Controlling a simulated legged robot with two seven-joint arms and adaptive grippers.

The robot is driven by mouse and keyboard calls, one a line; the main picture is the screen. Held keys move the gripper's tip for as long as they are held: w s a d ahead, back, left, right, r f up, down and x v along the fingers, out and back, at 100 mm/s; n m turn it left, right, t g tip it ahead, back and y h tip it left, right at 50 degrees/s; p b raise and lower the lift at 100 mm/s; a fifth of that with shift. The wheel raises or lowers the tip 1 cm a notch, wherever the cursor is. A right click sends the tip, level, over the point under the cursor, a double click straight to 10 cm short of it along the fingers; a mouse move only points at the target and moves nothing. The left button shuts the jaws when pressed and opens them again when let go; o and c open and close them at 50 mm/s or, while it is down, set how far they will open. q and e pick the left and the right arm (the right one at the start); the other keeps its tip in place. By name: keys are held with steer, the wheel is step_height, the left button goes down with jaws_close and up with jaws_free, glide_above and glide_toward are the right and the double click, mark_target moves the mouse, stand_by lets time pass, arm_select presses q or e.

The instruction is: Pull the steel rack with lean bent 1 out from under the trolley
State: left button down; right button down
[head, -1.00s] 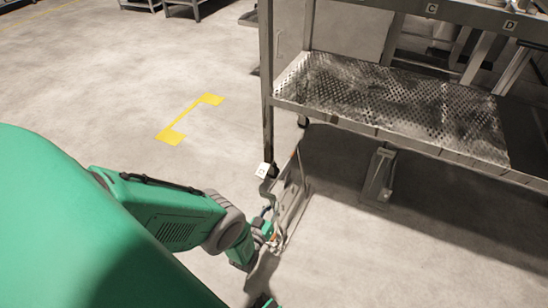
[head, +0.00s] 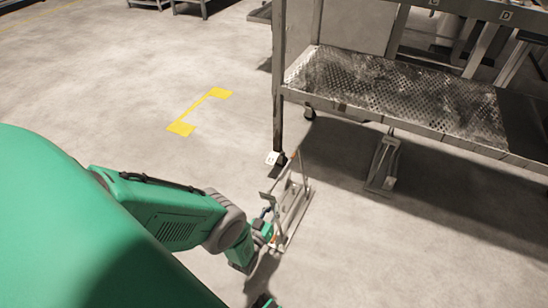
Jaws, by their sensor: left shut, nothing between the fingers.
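A steel rack (head: 293,210), a narrow grey frame with thin upright parts, stands on the floor by the trolley's near left leg. Most of it is clear of the trolley (head: 400,105); its far end is close to the trolley's front edge. My left gripper (head: 270,230) is low at the rack's near left side, with its fingers shut and empty. It appears to touch the rack, but the contact is too small to make out. A second grey steel rack (head: 384,165) stands further right, partly under the trolley. My right gripper is not in view.
A yellow floor marking (head: 205,108) lies left. The floor at left and at lower right is clear.

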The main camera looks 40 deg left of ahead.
arm_select(q)
steer(key=c, duration=1.6)
jaws_free()
steer(key=shift+c, duration=0.2)
steer(key=s+d, duration=0.2)
steer(key=s, duration=0.9)
steer(key=shift+s+d, duration=0.15)
steer(key=shift+s, duration=0.2)
steer(key=shift+w, duration=0.1)
